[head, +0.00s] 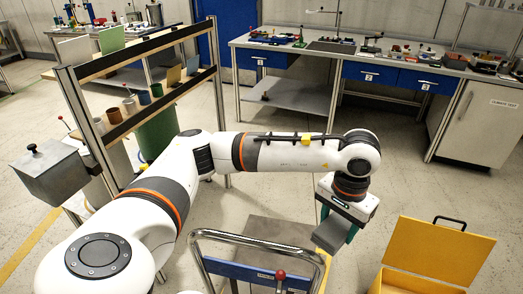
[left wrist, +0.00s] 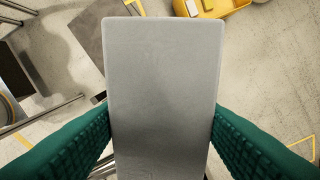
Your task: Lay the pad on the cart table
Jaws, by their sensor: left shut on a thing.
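The pad (head: 330,236) is a flat grey block. My left gripper (head: 338,228) has its teal fingers shut on the pad's two sides. In the left wrist view the pad (left wrist: 163,85) fills the middle between the fingers, its far end free. The cart table (head: 275,230) is a grey plate behind a chrome push handle, with yellow at its edge. The pad is held up at the right side of the cart table in the head view, and its height above it cannot be told. My right gripper is not in view.
A blue bar with a red-knobbed lever (head: 280,275) sits by the chrome handle (head: 250,238). An open yellow box (head: 435,252) stands on the floor at right. A shelf rack (head: 140,50) is at left, and a workbench (head: 350,62) is at the back.

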